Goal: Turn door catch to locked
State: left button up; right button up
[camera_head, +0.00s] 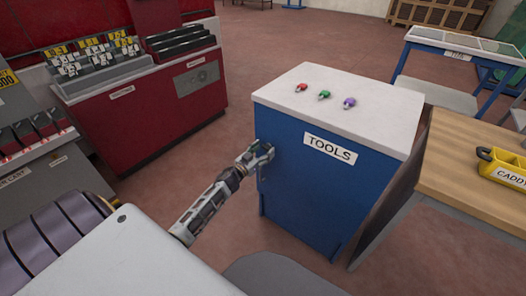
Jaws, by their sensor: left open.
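My left gripper (262,152) is open, at the left front edge of the blue TOOLS cabinet (310,185) in the picture. It shows no object between its fingers, and I cannot tell whether it touches the cabinet. A grey plate with a small round dark part (201,77) sits on the front of the red machine (150,115), well up and left of the gripper. I cannot tell whether this part is the door catch or how it is turned; its label is too small to read. My right gripper is not in view.
Red, green and purple small items (324,95) lie on the cabinet's white top. A wooden bench (465,190) with a yellow caddy (503,168) stands at right, a blue-framed table (440,70) behind it. Grey shelving stands at left. The reddish floor (270,55) behind the cabinet is clear.

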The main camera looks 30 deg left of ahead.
pick_arm(q)
jog(key=c, duration=0.9)
jog(key=shift+c, duration=0.5)
